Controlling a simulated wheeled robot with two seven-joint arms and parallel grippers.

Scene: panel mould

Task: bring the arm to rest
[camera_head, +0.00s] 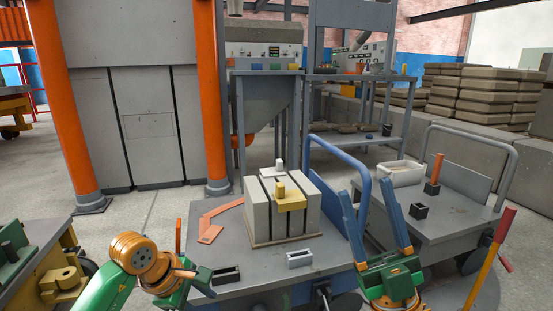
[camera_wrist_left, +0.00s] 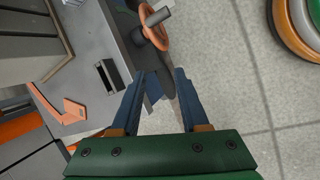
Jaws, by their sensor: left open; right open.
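My right gripper (camera_head: 365,183) points up at the right of the near cart in the head view. Its two blue fingers are spread apart with nothing between them. My left gripper (camera_wrist_left: 158,73) shows in the left wrist view, its blue fingers apart and empty above the floor beside the cart. In the head view my left arm comes in low at the left, by the cart's front left corner. The grey panel mould (camera_head: 284,208), with a yellow piece (camera_head: 290,203) and a pale knob on top, stands on the cart, apart from both grippers.
The cart top (camera_head: 262,275) also carries an orange angle piece (camera_head: 210,223), a black open holder (camera_head: 226,275) and a grey one (camera_head: 299,258). A blue rail (camera_head: 358,190) borders its right side. A second cart (camera_head: 455,212) holds a white bin (camera_head: 401,173).

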